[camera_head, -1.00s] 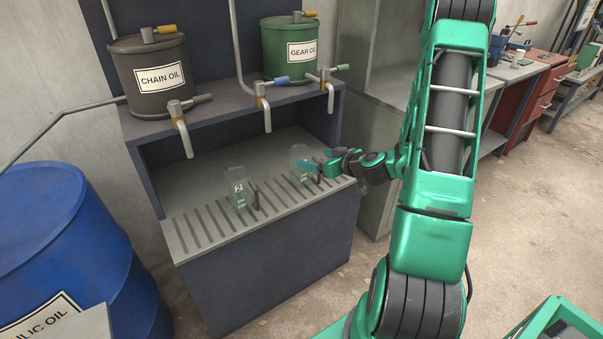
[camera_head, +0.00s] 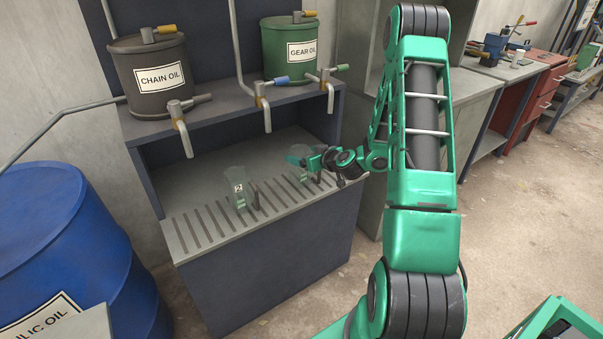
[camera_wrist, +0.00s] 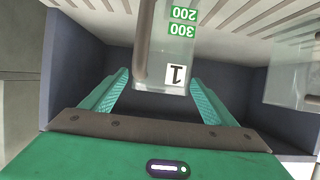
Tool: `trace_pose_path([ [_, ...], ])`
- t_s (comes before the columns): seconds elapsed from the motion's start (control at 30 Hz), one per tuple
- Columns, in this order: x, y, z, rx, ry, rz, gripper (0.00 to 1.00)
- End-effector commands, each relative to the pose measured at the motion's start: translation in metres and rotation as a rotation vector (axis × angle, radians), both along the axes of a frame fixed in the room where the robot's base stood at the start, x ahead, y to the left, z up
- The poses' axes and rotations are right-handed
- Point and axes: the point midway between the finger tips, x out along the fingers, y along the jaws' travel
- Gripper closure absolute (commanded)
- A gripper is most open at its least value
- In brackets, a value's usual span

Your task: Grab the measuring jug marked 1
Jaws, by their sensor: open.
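The measuring jug marked 1 (camera_wrist: 180,52) is clear, with a white label "1" and green 200 and 300 marks. My gripper (camera_wrist: 160,92) is open. In the head view my gripper (camera_head: 309,162) is at this jug (camera_head: 298,150), on the right of the grated ledge, and partly hides it. Whether the fingers touch the jug cannot be told there. A second clear jug, marked 2 (camera_head: 239,187), stands to the left.
The slotted ledge (camera_head: 190,238) carries both jugs. Above are taps and a shelf with the chain oil drum (camera_head: 150,78) and gear oil drum (camera_head: 290,50). A blue barrel (camera_head: 60,240) stands at the left. The floor at the right is clear.

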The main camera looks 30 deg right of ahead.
Motion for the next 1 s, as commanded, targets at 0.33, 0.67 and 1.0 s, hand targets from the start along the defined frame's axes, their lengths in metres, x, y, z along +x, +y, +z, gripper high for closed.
trace_pose_path([
  [0.33,0.0082,0.0006,-0.0032,0.0,0.0,0.0,0.2],
  [0.67,0.0081,0.0006,-0.0029,0.0,0.0,0.0,0.81],
  [1.0,0.0082,0.0006,0.0034,-0.001,-0.001,0.0,0.81],
])
